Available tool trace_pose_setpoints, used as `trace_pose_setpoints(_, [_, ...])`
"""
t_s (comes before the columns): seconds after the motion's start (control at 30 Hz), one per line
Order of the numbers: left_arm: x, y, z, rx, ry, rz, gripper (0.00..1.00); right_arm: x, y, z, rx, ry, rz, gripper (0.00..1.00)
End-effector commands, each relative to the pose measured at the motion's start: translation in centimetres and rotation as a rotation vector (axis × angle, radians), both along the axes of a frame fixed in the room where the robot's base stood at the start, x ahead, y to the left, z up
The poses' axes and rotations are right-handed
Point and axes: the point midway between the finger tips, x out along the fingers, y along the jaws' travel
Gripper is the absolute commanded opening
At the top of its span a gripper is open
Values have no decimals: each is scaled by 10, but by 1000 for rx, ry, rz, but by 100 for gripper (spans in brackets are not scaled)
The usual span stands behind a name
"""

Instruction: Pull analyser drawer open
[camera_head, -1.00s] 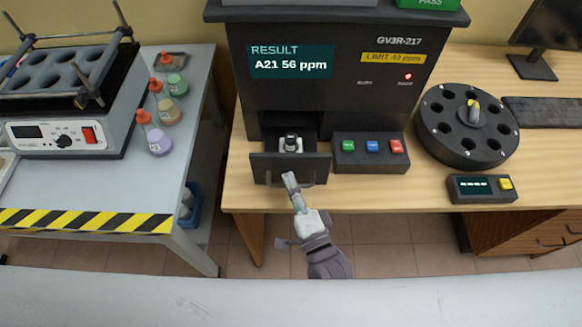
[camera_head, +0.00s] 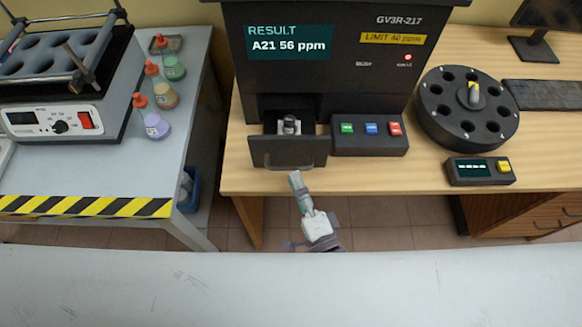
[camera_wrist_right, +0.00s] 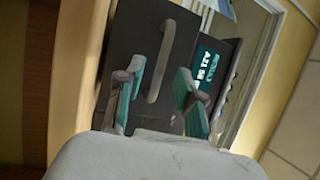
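The analyser (camera_head: 345,70) is a dark cabinet reading "A21 56 ppm". Its drawer (camera_head: 287,152) stands out from the lower left of the cabinet, open at the top, with a dark-capped vial (camera_head: 291,124) in a light holder inside. My right gripper (camera_head: 295,177) is just in front of the drawer, apart from it. In the right wrist view its two fingers (camera_wrist_right: 158,88) are spread and empty, and the drawer's grey bar handle (camera_wrist_right: 162,62) shows between and beyond them. My left gripper is not in view.
A button box (camera_head: 369,146) stands right of the drawer. A round carousel (camera_head: 440,124) and a small display unit (camera_head: 479,180) are further right on the wooden table (camera_head: 400,180). A grey bench (camera_head: 190,120) with bottles stands left. Clear space lies before the table.

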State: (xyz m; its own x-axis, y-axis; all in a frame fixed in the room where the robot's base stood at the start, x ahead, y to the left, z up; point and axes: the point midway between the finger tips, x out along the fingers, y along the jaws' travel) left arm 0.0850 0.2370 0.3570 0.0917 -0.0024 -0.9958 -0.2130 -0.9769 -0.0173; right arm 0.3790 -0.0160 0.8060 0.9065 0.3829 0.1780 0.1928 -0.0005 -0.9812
Motion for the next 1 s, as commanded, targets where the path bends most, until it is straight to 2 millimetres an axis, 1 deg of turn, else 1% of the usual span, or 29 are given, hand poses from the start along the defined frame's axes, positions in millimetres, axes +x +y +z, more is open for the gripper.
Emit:
trace_pose_setpoints(0.03, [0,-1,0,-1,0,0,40,-12,-5,-3,-2,4,2,37])
trace_pose_setpoints(0.2, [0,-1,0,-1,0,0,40,-43,-18,-9,-2,3,2,37])
trace_pose_setpoints(0.3, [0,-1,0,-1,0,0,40,-56,-23,-12,-2,1,2,37])
trace_pose_setpoints(0.4, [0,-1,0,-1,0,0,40,-64,-27,-13,-1,0,0,37])
trace_pose_setpoints(0.57, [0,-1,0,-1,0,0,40,-68,-29,-13,-1,-1,0,37])
trace_pose_setpoints(1.0, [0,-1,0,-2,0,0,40,-68,-29,-13,-1,-1,0,37])
